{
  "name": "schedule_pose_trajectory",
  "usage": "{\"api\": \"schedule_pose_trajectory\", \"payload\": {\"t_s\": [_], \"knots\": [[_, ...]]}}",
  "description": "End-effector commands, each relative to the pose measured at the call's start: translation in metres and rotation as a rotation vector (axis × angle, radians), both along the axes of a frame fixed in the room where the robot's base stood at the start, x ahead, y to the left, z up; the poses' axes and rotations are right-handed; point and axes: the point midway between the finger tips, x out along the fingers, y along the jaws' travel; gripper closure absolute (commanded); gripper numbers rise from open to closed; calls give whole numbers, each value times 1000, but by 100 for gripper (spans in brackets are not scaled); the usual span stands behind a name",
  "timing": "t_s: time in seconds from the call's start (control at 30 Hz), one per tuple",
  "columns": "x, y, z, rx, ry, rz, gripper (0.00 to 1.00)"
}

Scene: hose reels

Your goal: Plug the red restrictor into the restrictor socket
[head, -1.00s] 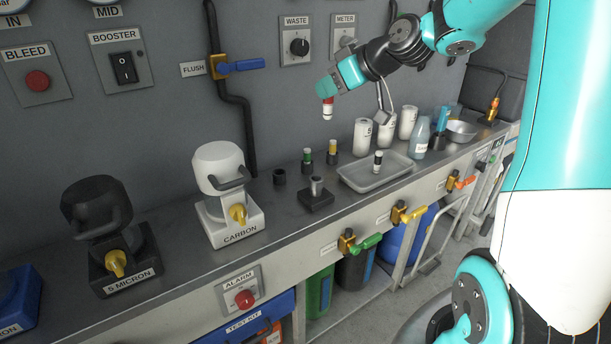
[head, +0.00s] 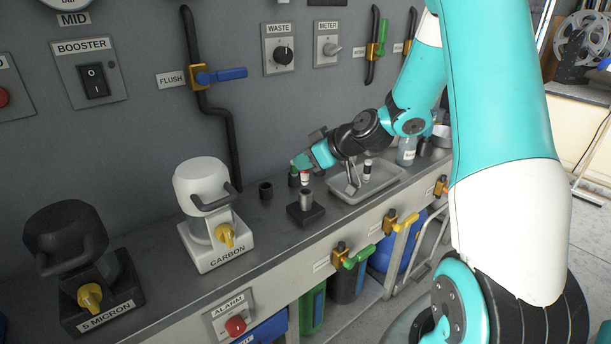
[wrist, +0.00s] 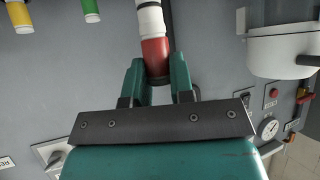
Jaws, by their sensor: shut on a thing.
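The red restrictor (head: 304,176), red with a white lower part, is upright in my gripper (head: 303,167). In the wrist view my gripper (wrist: 158,78) is shut on the red section of the restrictor (wrist: 155,55), with the white end pointing away. A short grey metal cylinder on a black block (head: 318,215) stands on the bench and looks like the restrictor socket; no label on it is readable. In the head view the restrictor appears just above this cylinder; I cannot tell whether they touch. The cylinder's top opening is not clear.
An empty black cup (head: 265,190) stands left of the block. A grey tray (head: 345,195) with a small black-and-white piece lies to the right. The white carbon housing (head: 205,190) stands left. The wall is close behind.

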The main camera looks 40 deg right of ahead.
Motion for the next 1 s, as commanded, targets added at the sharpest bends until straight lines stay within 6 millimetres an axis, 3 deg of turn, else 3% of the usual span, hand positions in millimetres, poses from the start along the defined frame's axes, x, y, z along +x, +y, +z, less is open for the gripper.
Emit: {"api": "schedule_pose_trajectory", "payload": {"t_s": [0.3,0.53,0.57,0.67,1.0], "knots": [[0,1,-39,2,2,2,100],[1,1,-41,-1,-3,1,100],[1,1,-41,-1,-3,1,76],[0,1,-41,-1,-3,1,53],[-2,-1,-39,-1,-1,0,52]]}}
